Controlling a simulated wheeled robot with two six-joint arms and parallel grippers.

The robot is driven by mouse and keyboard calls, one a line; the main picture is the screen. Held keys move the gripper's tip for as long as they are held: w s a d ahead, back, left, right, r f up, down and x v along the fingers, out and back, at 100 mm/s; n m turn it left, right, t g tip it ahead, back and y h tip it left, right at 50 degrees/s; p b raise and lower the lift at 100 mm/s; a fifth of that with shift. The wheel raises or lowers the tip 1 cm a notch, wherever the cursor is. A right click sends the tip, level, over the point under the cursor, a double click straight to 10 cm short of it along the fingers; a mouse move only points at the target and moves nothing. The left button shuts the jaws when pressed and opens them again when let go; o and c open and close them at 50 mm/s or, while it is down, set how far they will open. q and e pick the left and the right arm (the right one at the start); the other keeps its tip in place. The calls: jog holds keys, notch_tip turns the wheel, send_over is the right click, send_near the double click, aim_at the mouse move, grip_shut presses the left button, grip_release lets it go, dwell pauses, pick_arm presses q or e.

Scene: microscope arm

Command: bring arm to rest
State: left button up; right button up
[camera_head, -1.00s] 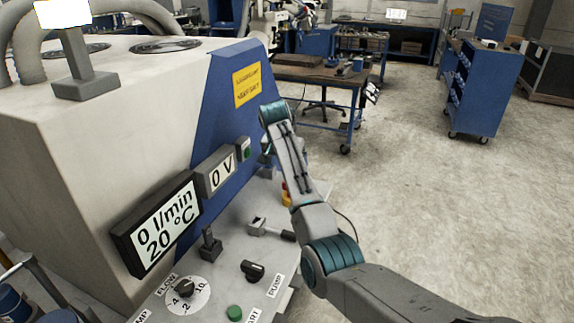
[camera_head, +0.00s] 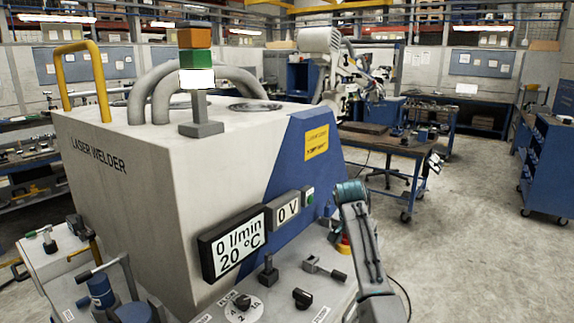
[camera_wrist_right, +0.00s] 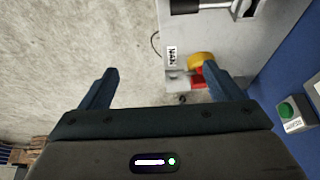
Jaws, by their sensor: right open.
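My right arm (camera_head: 362,250) reaches in from the lower right in the head view, its bent teal joint beside the laser welder (camera_head: 130,200). The head view does not show its fingertips clearly. In the right wrist view my right gripper (camera_wrist_right: 160,88) is open, with nothing between its two fingers. The right-hand finger overlaps a yellow and red knob (camera_wrist_right: 200,62) in the picture; I cannot tell whether they touch. The knob also shows in the head view (camera_head: 343,246), close to the arm. My left gripper is not in view.
The sloped control panel (camera_head: 285,285) carries levers, a dial (camera_head: 241,306) and a black knob (camera_head: 302,297). A display (camera_head: 233,241) reads 0 l/min, 20 °C. A stack light (camera_head: 197,80) stands on top. Open floor (camera_head: 460,260) lies to the right.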

jog(key=s+d+f+n, duration=0.2)
jog(key=s+d+f, duration=0.2)
jog(key=s+f, duration=0.65)
jog(key=s+d+f+n, duration=0.1)
jog(key=s+d+f, duration=0.2)
jog(key=s+f, duration=0.8)
jog(key=s+n+y, duration=0.2)
jog(key=s+n, duration=0.3)
jog(key=s, duration=2.7)
jog(key=d+f+g, duration=0.1)
jog(key=d+f, duration=0.1)
jog(key=f, duration=1.4)
jog(key=d+f+g, duration=0.1)
jog(key=d+f, duration=0.1)
jog(key=f, duration=1.3)
jog(key=s+f, duration=1.8)
jog(key=shift+d+f+g, duration=0.25)
jog(key=shift+d+g, duration=0.05)
jog(key=shift+d, duration=0.1)
